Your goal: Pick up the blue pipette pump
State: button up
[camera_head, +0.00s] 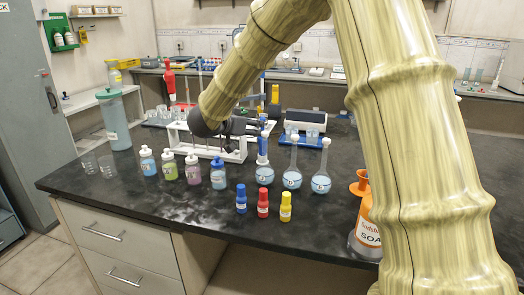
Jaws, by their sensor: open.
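The blue pipette pump (263,145) appears to be the upright blue piece with a white band above the leftmost round flask; I cannot tell whether it stands in the flask's neck or behind it. My dark gripper (255,126) reaches in from the upper left, over the right end of the white rack. Its fingers are small in view and lie close to the pump's top. It is open, and nothing shows held in it. Whether the fingers touch the pump or stand around it is too small to tell.
A white rack (238,156) stands behind several small bottles (193,170). Two more flasks (292,180) stand just right of the pump. Blue, red and yellow small bottles (263,204) stand in front. A red pump (169,82) rises at the left.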

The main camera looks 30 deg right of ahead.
send_near(260, 145)
jog(key=x, duration=0.4)
jog(key=shift+w+f+b, duration=0.1)
jog(key=shift+w+b, duration=0.2)
jog(key=shift+w, duration=0.1)
jog(key=shift+w+d+f, duration=0.1)
jog(key=shift+d+f, duration=0.05)
jog(key=shift+f, duration=0.1)
jog(key=shift+x, duration=3.5)
jog(key=c, duration=0.6)
